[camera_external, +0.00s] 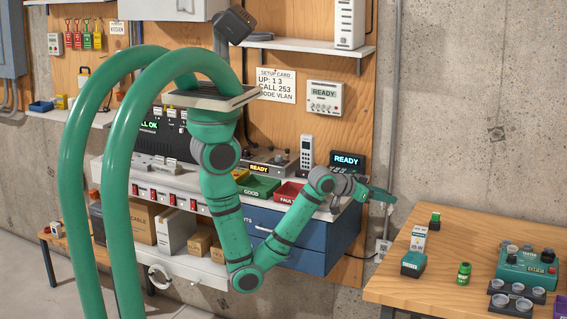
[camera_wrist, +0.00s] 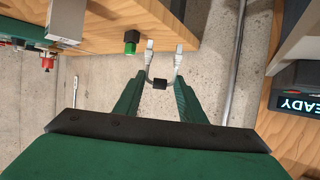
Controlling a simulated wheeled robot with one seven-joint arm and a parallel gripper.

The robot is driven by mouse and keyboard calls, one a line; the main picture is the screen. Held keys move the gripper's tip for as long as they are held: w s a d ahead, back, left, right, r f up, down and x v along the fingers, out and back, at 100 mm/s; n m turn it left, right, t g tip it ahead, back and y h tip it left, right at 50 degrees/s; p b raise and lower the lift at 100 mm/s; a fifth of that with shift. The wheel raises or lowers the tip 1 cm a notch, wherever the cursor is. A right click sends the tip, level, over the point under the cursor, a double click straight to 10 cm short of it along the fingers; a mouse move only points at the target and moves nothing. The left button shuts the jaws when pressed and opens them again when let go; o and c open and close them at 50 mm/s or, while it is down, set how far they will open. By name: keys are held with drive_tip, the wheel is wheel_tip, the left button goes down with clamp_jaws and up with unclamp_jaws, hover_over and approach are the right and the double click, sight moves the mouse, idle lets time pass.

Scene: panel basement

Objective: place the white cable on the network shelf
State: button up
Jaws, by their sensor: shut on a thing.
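The white cable (camera_wrist: 179,52) is a short U-shaped lead with a pale plug at each end and a small black piece at its middle. In the wrist view my gripper (camera_wrist: 160,84) is shut on it, with the black piece between the green fingers and both plugs pointing away. In the external view my gripper (camera_external: 388,196) is in the air right of the workbench and left of the wooden table; the cable is too small to make out there. A white wall shelf (camera_external: 300,45) at the top carries a white upright device (camera_external: 349,24); no label names it the network shelf.
The wooden table (camera_external: 455,228) at the right holds a green-black block, a green jar, a tester and a tray of cups. The workbench has green and red bins and a READY display (camera_external: 346,161). A wall socket (camera_external: 383,250) is below my gripper.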

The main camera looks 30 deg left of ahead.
wheel_tip(320, 180, up, 12)
drive_tip(key=s+d+m+g+h, duration=0.5)
drive_tip(key=s+d+m+g, duration=0.45)
drive_tip(key=s+d, duration=0.65)
drive_tip(key=shift+g, duration=0.25)
drive_tip(key=shift+w+d+f, duration=0.15)
drive_tip(key=shift+d+f, duration=0.1)
drive_tip(key=shift+f, duration=0.6)
drive_tip(key=shift+w+d+f, duration=0.2)
drive_tip(key=shift+f, duration=0.7)
drive_tip(key=shift+w+d+f, duration=0.15)
drive_tip(key=shift+d+f, duration=0.1)
drive_tip(key=shift+f, duration=0.6)
drive_tip(key=shift+w+d+f, duration=1.1)
drive_tip(key=shift+d+f, duration=0.95)
drive_tip(key=shift+f, duration=0.05)
drive_tip(key=shift+w+d+f, duration=1.15)
drive_tip(key=shift+d+f, duration=0.85)
drive_tip(key=shift+f, duration=0.1)
drive_tip(key=shift+w+d+f, duration=1.1)
drive_tip(key=shift+d+f, duration=0.95)
drive_tip(key=shift+f, duration=0.05)
